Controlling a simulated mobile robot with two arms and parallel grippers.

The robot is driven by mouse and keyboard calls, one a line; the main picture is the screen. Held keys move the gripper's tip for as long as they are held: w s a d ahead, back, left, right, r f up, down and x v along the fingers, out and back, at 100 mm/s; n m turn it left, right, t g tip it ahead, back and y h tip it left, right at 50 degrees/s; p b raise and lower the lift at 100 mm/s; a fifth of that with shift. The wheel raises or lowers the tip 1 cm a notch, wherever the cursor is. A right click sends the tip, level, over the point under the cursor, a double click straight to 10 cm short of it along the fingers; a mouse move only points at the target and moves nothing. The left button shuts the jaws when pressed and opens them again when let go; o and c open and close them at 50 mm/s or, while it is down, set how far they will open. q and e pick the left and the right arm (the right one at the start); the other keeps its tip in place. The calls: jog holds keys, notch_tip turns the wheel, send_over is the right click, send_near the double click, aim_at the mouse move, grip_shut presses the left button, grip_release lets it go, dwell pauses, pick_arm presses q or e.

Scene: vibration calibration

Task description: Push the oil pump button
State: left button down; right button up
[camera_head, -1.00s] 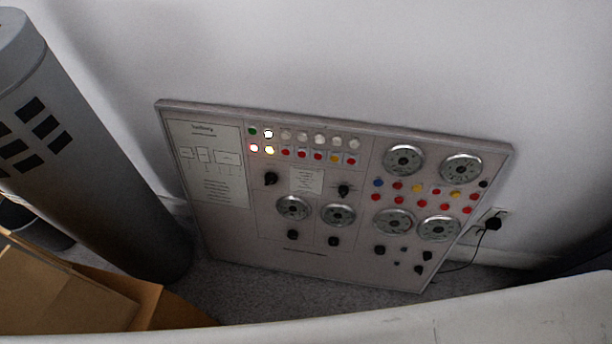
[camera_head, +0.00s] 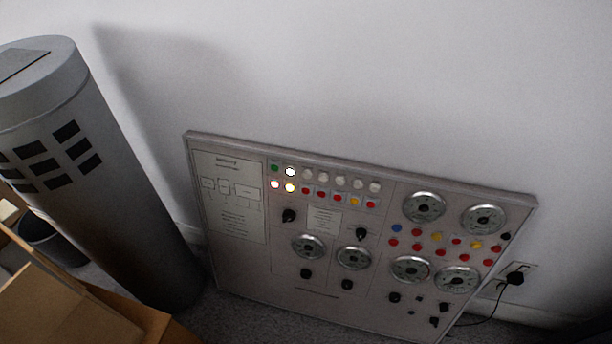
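A grey control panel (camera_head: 250,270) leans against the wall, standing on the carpet. Two rows of small buttons and lamps run along its upper middle, with a green button (camera_head: 274,168) at the left end. Two lit lamps, one white (camera_head: 290,171) and one yellowish (camera_head: 290,187), glow beside it. Several round dials (camera_head: 424,207) and black knobs (camera_head: 289,215) sit on the panel. Coloured buttons, including a blue one (camera_head: 396,228), lie between the right-hand dials. The labels are too small to read, so I cannot tell which is the oil pump button. Neither gripper is in view.
A tall grey cylinder (camera_head: 120,200) with black square patches stands left of the panel. Cardboard boxes (camera_head: 60,300) and a dark bin (camera_head: 50,240) are at the lower left. A black plug (camera_head: 515,278) with a cable is in the wall at the right.

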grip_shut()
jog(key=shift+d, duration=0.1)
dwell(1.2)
